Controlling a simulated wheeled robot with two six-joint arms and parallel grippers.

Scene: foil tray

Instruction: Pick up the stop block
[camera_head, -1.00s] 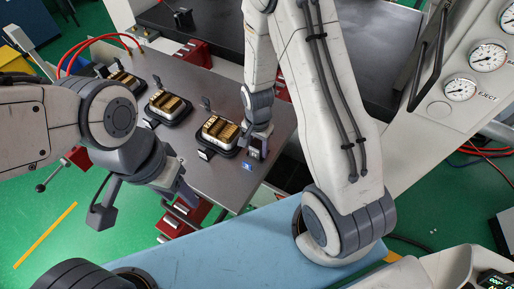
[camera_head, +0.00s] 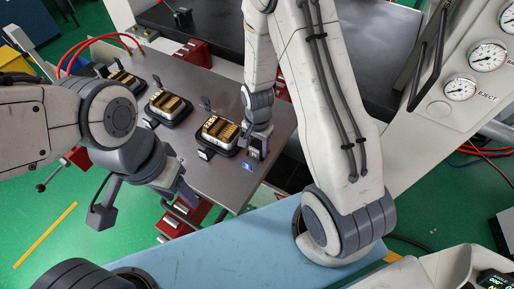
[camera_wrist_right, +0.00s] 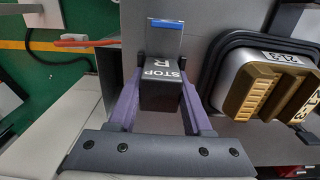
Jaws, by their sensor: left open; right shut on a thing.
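The stop block (camera_wrist_right: 162,92) is a dark block marked "STOP R" in white, seen in the right wrist view. It sits between the two purple fingers of my right gripper (camera_wrist_right: 160,100), which is shut on it. In the head view the right gripper (camera_head: 257,148) is at the right end of the grey metal table, and the block is mostly hidden there. I cannot tell whether the block touches the table. My left gripper (camera_head: 145,200) is open and empty, left of the table's front edge.
A foil tray with gold bars (camera_head: 220,132) in a dark holder stands just left of my right gripper; it also shows in the right wrist view (camera_wrist_right: 262,88). Two similar trays (camera_head: 166,104) (camera_head: 125,80) stand further left.

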